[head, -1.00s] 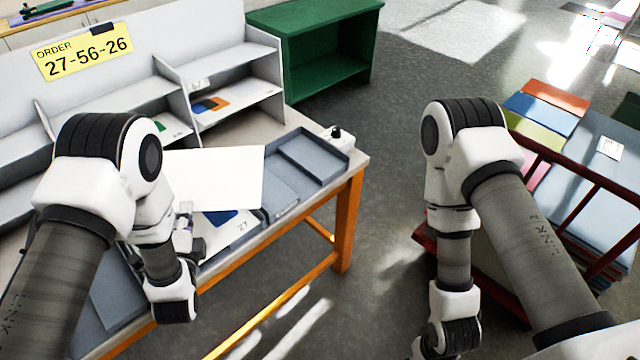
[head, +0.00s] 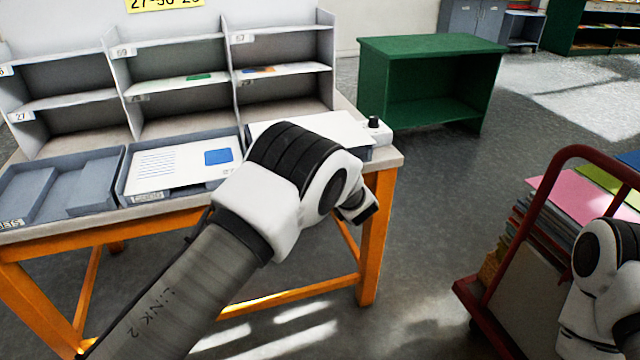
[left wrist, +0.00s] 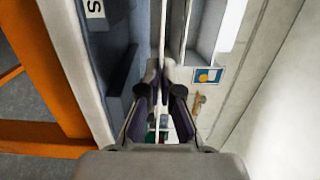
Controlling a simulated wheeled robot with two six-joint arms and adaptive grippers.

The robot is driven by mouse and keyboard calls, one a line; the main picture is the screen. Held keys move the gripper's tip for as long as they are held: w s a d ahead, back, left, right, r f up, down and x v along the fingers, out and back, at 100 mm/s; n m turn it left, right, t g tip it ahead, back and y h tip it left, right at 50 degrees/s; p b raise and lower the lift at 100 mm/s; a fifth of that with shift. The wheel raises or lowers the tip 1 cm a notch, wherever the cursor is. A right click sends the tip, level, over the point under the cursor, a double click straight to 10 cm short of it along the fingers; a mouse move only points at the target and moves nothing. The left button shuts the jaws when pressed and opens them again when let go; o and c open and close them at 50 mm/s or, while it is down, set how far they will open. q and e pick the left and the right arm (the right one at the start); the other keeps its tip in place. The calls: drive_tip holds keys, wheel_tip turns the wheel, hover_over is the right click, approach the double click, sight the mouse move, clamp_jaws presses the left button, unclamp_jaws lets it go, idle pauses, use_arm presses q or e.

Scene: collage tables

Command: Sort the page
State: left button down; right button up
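A blank white page (head: 352,129) extends over the right-hand tray in the head view, partly behind my left arm. In the left wrist view, my left gripper (left wrist: 161,72) has its fingers closed on this page (left wrist: 162,35), which shows edge-on as a thin white line. Its fingers are hidden in the head view. Another page (head: 163,163) with text lines and a blue square lies in the middle tray (head: 125,188). The left tray (head: 62,185) looks empty. The shelf unit (head: 122,70) behind has numbered compartments; pages with green and orange marks lie on middle shelves. My right gripper is out of view.
A yellow order sign (head: 165,3) is cut off at the top. The trays stand on an orange-legged table (head: 383,215). A green cabinet (head: 430,48) stands behind it. A red cart (head: 540,200) with coloured sheets is at right. Open floor lies between.

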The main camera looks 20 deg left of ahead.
use_arm(q)
drive_tip(key=shift+w+b, duration=0.3)
drive_tip(key=shift+b, duration=0.05)
drive_tip(key=b+x, duration=0.2)
drive_tip(key=shift+w+a+f+b, duration=0.2)
drive_tip(key=shift+a+f+b, duration=0.05)
drive_tip(key=shift+f+b, duration=0.1)
drive_tip(key=f, duration=0.2)
drive_tip(key=w+f+b, duration=0.1)
drive_tip(key=shift+a+f, duration=0.15)
drive_tip(key=shift+a, duration=0.1)
drive_tip(key=shift+a+f, duration=0.1)
drive_tip(key=shift+f, duration=0.45)
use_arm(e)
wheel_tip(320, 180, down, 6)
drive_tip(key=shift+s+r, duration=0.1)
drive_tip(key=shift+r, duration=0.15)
use_arm(q)
drive_tip(key=c, duration=1.2)
unclamp_jaws()
drive_tip(key=shift+c, duration=0.2)
